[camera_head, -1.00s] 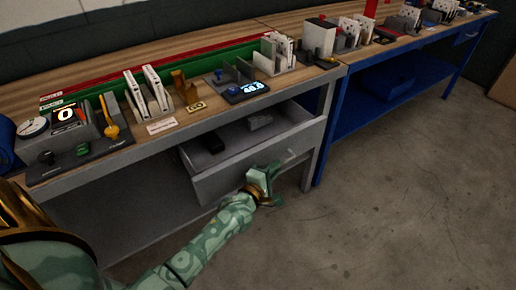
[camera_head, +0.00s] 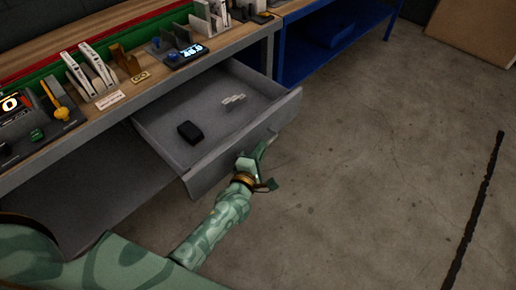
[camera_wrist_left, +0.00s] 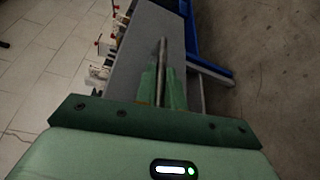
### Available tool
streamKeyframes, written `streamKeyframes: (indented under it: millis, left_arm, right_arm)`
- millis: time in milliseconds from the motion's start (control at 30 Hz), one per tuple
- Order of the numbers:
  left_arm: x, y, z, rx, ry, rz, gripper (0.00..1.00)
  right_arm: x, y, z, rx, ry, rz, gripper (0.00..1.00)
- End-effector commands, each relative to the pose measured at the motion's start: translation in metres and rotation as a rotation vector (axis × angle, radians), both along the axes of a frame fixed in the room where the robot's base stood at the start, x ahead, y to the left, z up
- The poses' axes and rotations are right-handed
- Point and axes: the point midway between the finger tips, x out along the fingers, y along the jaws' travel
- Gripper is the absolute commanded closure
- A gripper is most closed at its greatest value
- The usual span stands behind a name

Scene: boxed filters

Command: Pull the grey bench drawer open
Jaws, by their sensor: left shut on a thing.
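The grey drawer (camera_head: 215,168) under the bench stands well out from the frame, and its inside floor shows. My left gripper (camera_head: 259,153) is at the drawer's front, shut on its bar handle (camera_head: 272,138). In the left wrist view the bar handle (camera_wrist_left: 163,55) runs between the two green fingers (camera_wrist_left: 163,88), with the drawer's grey front (camera_wrist_left: 145,38) beyond. The fingers partly hide the handle. A black box (camera_head: 190,131) and a small pale item (camera_head: 233,99) lie inside the drawer. My right gripper is not in view.
The wooden bench top (camera_head: 150,87) above holds several holders and a lit display (camera_head: 186,55). A blue bench (camera_head: 330,45) stands behind to the right. The concrete floor (camera_head: 390,170) in front and to the right is clear, with a dark stripe (camera_head: 480,200).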

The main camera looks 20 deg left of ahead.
Motion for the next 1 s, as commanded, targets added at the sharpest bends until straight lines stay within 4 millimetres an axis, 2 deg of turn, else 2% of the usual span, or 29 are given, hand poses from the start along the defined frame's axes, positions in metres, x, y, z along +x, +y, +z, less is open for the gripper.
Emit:
streamKeyframes:
  millis: [267,300,367,700,867,1000]
  left_arm:
    - [-0.001,0.0,-0.002,0.0,0.004,-0.001,1.0]
    - [-0.001,0.0,-0.002,0.0,0.004,-0.001,0.84]
    - [-0.001,0.0,-0.001,0.0,0.003,-0.001,0.67]
    - [-0.004,0.0,0.0,0.0,0.002,0.0,0.67]
    - [-0.027,0.0,0.004,-0.001,0.002,0.0,0.67]
    - [-0.065,0.001,0.007,0.0,0.004,-0.001,0.67]
  right_arm:
    - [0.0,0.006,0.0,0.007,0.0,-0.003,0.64]
    - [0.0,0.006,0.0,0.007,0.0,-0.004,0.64]
    - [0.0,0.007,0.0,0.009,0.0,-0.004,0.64]
    - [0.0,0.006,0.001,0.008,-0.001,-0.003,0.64]
    - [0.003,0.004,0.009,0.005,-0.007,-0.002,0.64]
    - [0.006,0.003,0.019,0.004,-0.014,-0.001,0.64]
